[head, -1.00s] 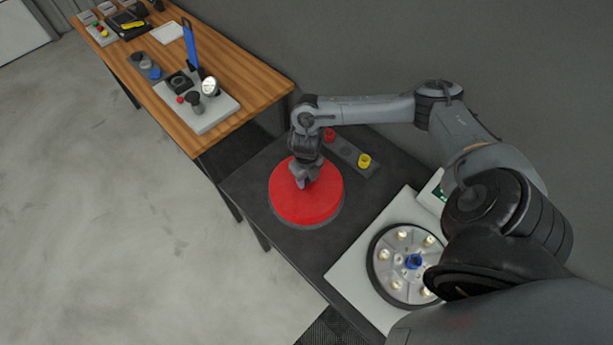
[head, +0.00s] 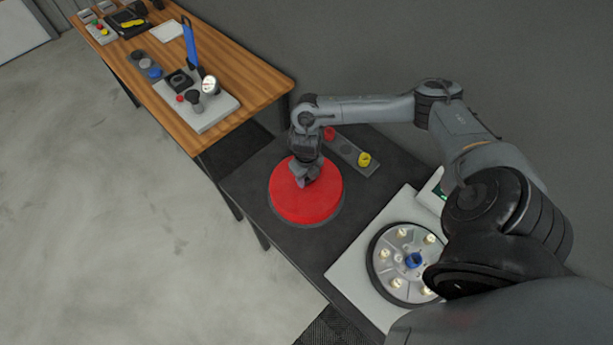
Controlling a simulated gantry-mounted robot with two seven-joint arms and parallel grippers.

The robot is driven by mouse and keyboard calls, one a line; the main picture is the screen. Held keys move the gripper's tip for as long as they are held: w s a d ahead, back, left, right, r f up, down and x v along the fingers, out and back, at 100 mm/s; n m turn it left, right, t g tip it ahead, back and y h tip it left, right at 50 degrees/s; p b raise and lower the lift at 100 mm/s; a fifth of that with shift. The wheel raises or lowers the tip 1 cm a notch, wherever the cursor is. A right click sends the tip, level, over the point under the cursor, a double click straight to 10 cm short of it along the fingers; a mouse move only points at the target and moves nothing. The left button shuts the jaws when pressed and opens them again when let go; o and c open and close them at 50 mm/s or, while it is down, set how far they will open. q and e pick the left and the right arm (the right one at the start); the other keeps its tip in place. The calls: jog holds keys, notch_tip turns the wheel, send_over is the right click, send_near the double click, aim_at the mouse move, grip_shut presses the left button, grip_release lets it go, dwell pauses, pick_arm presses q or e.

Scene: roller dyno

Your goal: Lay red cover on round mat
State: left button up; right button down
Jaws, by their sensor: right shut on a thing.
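The red cover (head: 306,205) is a round red disc at the middle of the dark table. A dark rim of the round mat (head: 318,224) shows along its lower right edge; the rest of the mat is hidden under the cover. From this view I cannot tell whether the cover touches the mat. My right gripper (head: 304,180) points down at the upper middle of the cover and is shut on it, its fingertips hiding the part it grips. My left gripper is not in view.
A grey strip (head: 347,151) with a red knob (head: 329,133) and a yellow knob (head: 364,159) lies behind the cover. A wheel with a blue hub (head: 413,260) sits on a pale plate (head: 352,275) to the right. A wooden bench (head: 255,82) with instruments stands at upper left.

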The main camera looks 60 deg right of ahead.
jog(key=shift+f, duration=0.35)
dwell(0.3)
jog(key=c, duration=0.6)
grip_release()
jog(key=shift+o, duration=0.4)
jog(key=o, duration=0.3)
jog(key=shift+o, duration=0.2)
jog(key=shift+r, duration=0.1)
jog(key=shift+r+p, duration=1.7)
jog(key=shift+r, duration=0.4)
jog(key=shift+r+p, duration=1.15)
jog(key=shift+r, duration=0.2)
